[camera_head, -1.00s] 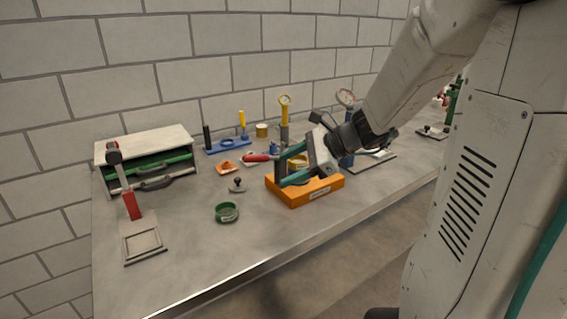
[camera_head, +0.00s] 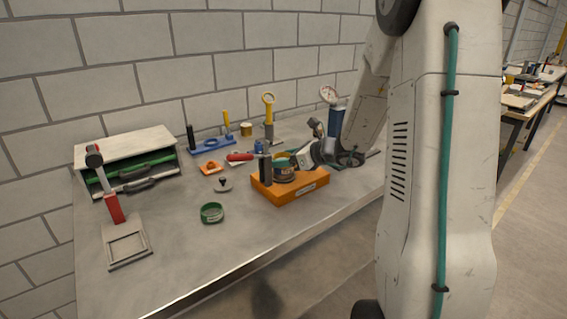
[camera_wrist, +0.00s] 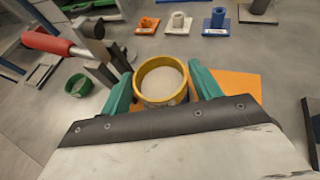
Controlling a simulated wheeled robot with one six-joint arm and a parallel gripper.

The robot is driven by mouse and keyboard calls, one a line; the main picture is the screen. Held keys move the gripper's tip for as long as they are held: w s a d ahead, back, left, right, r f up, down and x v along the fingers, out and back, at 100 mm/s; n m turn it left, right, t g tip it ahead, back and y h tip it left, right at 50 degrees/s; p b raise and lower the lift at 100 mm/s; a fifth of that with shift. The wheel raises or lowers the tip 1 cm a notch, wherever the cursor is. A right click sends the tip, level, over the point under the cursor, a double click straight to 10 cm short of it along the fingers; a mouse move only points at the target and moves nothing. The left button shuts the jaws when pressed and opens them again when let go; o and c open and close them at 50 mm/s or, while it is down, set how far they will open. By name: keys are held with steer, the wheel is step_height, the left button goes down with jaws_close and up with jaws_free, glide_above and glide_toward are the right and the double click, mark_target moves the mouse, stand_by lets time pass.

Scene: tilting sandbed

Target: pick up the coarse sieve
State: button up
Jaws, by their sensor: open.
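A round sieve with a yellow rim (camera_wrist: 161,66) sits upright on an orange block (camera_wrist: 240,84), with the two teal fingers of my open gripper (camera_wrist: 161,88) on either side of it. I cannot tell whether the fingers touch it. In the head view, my gripper (camera_head: 285,160) is low at the sieve, over the orange block (camera_head: 292,192), and partly hides the sieve. A green ring-shaped sieve (camera_head: 212,213) lies apart on the bench; it also shows in the wrist view (camera_wrist: 78,86). No readable label shows which mesh is coarse.
A lever tool with a red handle (camera_wrist: 47,41) stands close left of my gripper in the wrist view. Small orange (camera_wrist: 147,26) and blue (camera_wrist: 216,22) pieces lie beyond. A drawer unit (camera_head: 128,150) stands at the left. The bench's front area is clear.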

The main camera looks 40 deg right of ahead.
steer(key=c, duration=0.7)
steer(key=shift+c, duration=0.2)
